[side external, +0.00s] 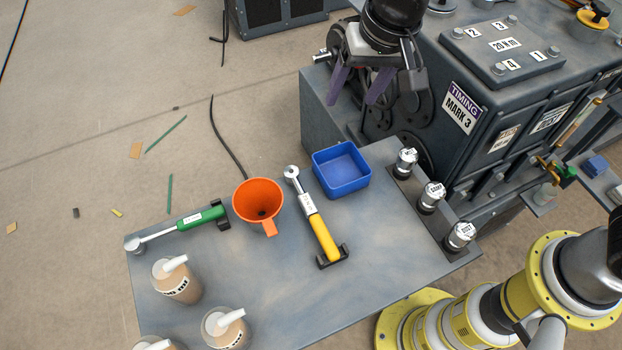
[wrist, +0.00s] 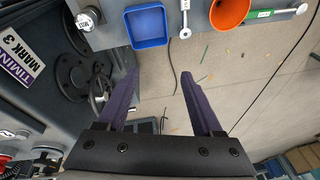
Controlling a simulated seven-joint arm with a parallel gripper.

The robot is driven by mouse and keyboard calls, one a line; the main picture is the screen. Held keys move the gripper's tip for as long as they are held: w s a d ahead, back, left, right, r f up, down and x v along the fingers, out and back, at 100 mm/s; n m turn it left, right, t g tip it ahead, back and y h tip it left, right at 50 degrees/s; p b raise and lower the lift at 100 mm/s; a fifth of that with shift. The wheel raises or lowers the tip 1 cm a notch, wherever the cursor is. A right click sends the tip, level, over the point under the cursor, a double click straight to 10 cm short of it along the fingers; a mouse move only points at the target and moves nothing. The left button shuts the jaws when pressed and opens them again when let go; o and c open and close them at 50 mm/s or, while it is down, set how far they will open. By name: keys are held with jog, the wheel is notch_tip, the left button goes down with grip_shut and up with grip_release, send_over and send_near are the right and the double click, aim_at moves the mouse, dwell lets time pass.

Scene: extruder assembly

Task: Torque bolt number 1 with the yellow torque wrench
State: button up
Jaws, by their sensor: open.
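The yellow torque wrench (side external: 318,225) lies on the grey bench, its silver head toward the blue bin and its yellow handle end in a black holder. Part of its silver end (wrist: 185,18) shows at the top of the wrist view. Bolt number 1 (side external: 554,51) sits on the machine's top plate, beside the label 1, with the bolts labelled 2, 3 and 4 around it. My gripper (side external: 359,95) has purple fingers and is open and empty, beside the machine's pulleys and above the bench. In the wrist view its fingers (wrist: 158,80) are spread apart with floor showing between them.
A blue bin (side external: 341,188), an orange funnel (side external: 258,205) and a green-handled wrench (side external: 202,217) are close to the yellow wrench. Several pump-top bottles (side external: 176,283) stand at the front left. Labelled silver-topped buttons (side external: 431,197) line the bench's right edge.

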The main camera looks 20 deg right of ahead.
jog(key=n+g, duration=0.1)
jog(key=n, duration=0.1)
send_over(310, 207)
jog(key=w+d, duration=0.1)
jog(key=d, duration=0.1)
notch_tip(310, 207, down, 7)
notch_tip(310, 207, down, 3)
jog(key=s+a+h, duration=0.1)
jog(key=s+a, duration=0.1)
jog(key=s, duration=0.1)
jog(key=shift+n+g, duration=0.3)
jog(key=shift+n, duration=0.1)
jog(key=f, duration=0.4)
jog(key=w+f, duration=0.1)
jog(key=f, duration=0.4)
jog(key=w+f, duration=0.1)
jog(key=f, duration=0.3)
jog(key=shift+f, duration=0.2)
grip_shut()
